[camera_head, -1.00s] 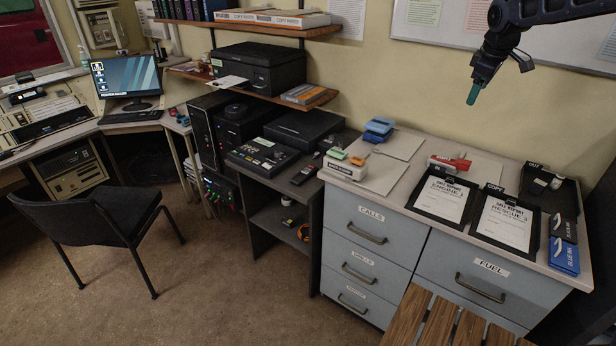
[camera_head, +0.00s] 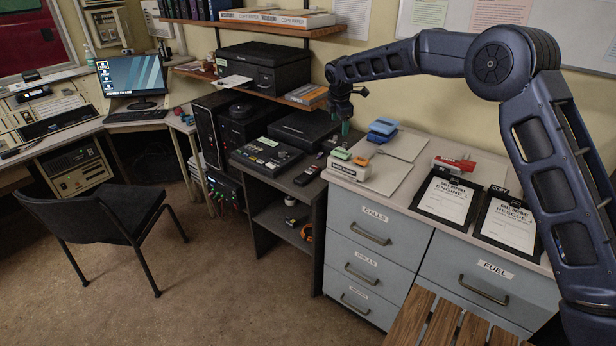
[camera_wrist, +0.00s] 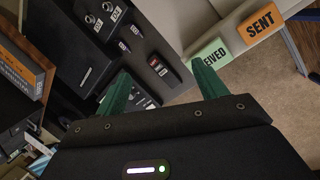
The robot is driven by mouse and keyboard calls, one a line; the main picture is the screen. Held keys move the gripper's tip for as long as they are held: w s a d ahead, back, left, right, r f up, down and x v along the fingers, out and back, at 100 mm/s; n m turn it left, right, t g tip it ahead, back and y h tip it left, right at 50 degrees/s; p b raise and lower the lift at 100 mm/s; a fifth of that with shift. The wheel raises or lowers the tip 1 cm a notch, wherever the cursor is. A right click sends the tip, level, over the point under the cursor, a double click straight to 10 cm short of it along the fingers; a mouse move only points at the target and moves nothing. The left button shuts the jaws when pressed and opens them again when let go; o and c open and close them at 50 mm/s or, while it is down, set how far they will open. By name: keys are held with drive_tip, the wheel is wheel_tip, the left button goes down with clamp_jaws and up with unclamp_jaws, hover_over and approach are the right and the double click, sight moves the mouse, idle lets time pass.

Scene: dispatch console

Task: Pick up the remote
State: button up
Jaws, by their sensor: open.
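The remote (camera_head: 307,175) is a dark, narrow handset lying on the dark cabinet top beside the control panel, close to the cabinet's right edge. In the wrist view a dark handset with red and white keys, which looks like the remote (camera_wrist: 160,70), shows between my green fingertips. My gripper (camera_head: 346,127) is above the back of the cabinet and counter, higher than the remote and to its right in the head view. In the wrist view my gripper (camera_wrist: 164,75) is open with nothing held between its fingers.
The button panel (camera_head: 265,155) lies left of the remote. A stamp holder (camera_head: 347,174) with green and orange stamps stands just right of it; the "SENT" stamp (camera_wrist: 260,23) shows in the wrist view. A blue stack (camera_head: 382,129) and a shelf (camera_head: 307,103) are near my gripper.

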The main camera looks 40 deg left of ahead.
sight(308, 173)
drive_tip(key=s+a+f+n+t+h, duration=0.1)
drive_tip(key=s+a+f+n, duration=0.25)
drive_tip(key=a+f, duration=0.35)
drive_tip(key=s+a+f+n, duration=0.3)
drive_tip(key=s+a+f, duration=0.2)
drive_tip(key=f, duration=0.3)
drive_tip(key=x, duration=1.1)
drive_tip(key=shift+w+d+r, duration=0.15)
drive_tip(key=shift+w+d, duration=0.15)
drive_tip(key=shift+w, duration=0.05)
drive_tip(key=c, duration=1.1)
